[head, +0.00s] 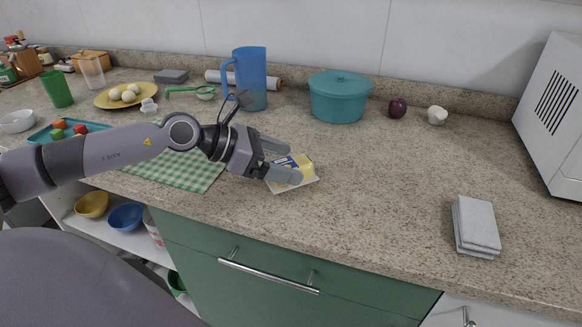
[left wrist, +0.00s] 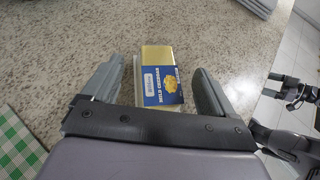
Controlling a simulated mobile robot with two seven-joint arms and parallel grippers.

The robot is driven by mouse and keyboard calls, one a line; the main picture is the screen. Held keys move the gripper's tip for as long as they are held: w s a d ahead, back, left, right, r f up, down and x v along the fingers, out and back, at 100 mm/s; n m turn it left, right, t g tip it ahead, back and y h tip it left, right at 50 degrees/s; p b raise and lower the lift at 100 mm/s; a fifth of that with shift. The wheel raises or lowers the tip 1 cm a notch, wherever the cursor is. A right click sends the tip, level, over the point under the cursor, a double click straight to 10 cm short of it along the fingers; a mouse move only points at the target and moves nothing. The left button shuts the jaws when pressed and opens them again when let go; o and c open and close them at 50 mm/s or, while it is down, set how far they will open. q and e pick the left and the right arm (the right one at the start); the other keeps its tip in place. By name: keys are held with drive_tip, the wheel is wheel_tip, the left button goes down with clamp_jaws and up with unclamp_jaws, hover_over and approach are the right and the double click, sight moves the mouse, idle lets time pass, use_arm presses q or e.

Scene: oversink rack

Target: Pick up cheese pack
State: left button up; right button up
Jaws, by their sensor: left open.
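The cheese pack (head: 304,164) is a flat yellow, white and blue packet lying on the granite counter near its front edge. In the left wrist view the cheese pack (left wrist: 159,80) shows a blue label reading mild cheddar and lies between the two fingers. My left gripper (head: 284,163) is open, with one finger on either side of the pack. In the left wrist view the left gripper (left wrist: 155,80) shows a gap between the left finger and the pack; the right finger is closer to it. The pack's near end is partly hidden by the gripper.
A green checked cloth (head: 185,170) lies to the left under my arm. A blue pitcher (head: 250,80) and a teal pot (head: 339,97) stand behind. Folded grey cloths (head: 476,225) lie at the right. The counter between pack and cloths is clear.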

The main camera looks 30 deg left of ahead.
use_arm(q)
drive_tip(key=shift+w+d+f, duration=0.1)
drive_tip(key=shift+w+d, duration=0.05)
drive_tip(key=shift+d, duration=0.05)
drive_tip(key=c, duration=1.5)
